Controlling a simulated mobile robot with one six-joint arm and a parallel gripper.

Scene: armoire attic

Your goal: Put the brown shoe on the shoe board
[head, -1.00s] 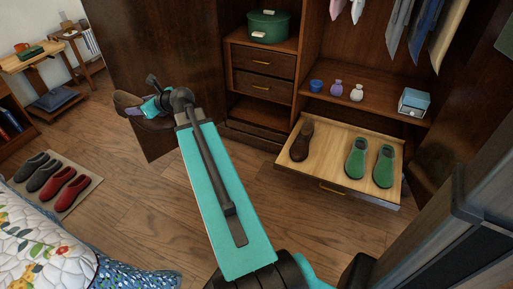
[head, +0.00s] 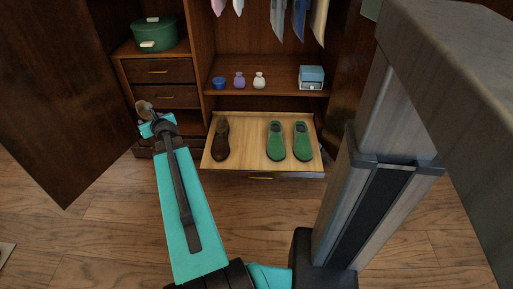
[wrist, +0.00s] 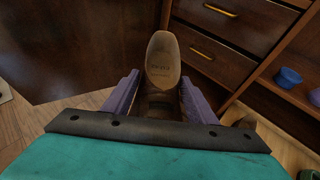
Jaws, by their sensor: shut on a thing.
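My gripper (head: 154,122) is shut on a brown shoe (head: 144,107), held in the air in front of the left drawers of the armoire. In the wrist view the held shoe (wrist: 161,62) points away from me between the two purple fingers of my gripper (wrist: 159,96). The shoe board (head: 248,150) is a pale pull-out wooden board low in the armoire, right of my gripper. Another brown shoe (head: 221,140) lies at its left end, and a pair of green shoes (head: 288,141) lies on its right half.
The open left door (head: 60,95) stands left of my arm. A shelf above the board holds a blue bowl (head: 219,83), two small pouches (head: 249,80) and a blue box (head: 312,76). Bare board shows between the brown shoe and the green pair.

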